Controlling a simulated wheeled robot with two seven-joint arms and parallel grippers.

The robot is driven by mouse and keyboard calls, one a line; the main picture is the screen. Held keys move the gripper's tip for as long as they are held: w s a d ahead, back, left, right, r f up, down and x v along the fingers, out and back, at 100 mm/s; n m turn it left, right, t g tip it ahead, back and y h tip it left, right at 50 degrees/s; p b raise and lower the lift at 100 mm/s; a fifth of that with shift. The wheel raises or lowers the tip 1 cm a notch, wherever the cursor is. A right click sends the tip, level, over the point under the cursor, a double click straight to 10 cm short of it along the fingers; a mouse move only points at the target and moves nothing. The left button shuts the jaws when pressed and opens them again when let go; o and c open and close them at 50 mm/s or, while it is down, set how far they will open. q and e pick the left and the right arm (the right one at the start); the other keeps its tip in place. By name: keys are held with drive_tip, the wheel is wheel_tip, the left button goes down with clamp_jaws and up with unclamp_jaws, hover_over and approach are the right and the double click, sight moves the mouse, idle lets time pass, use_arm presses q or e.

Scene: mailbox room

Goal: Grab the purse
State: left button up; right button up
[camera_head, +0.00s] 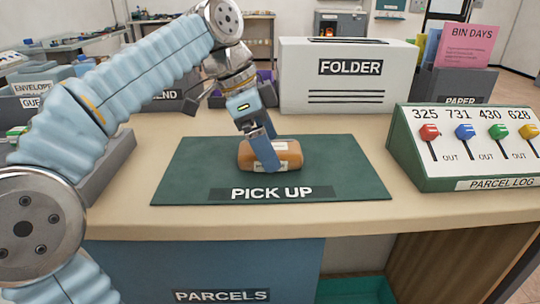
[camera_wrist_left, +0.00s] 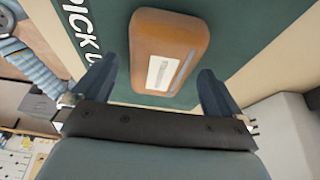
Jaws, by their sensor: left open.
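The purse (camera_head: 290,155) is a small orange-brown pouch with a pale label. It lies on the dark green mat (camera_head: 350,175) marked PICK UP. In the left wrist view the purse (camera_wrist_left: 180,35) lies ahead of and between my two dark blue fingers, its label facing the camera. My left gripper (camera_head: 262,150) is above the purse, and one finger crosses in front of it in the head view. The gripper is open, and the wrist view (camera_wrist_left: 155,85) shows gaps on both sides of the purse. My right gripper is not in view.
A white FOLDER box (camera_head: 345,90) stands behind the mat. A PARCEL LOG panel (camera_head: 465,150) with several coloured levers is at the right. Grey trays (camera_head: 105,165) are at the left, partly behind my arm. The counter (camera_head: 330,225) in front of the mat is clear.

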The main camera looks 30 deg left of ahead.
use_arm(q)
drive_tip(key=c, duration=1.2)
drive_tip(key=shift+o, duration=0.2)
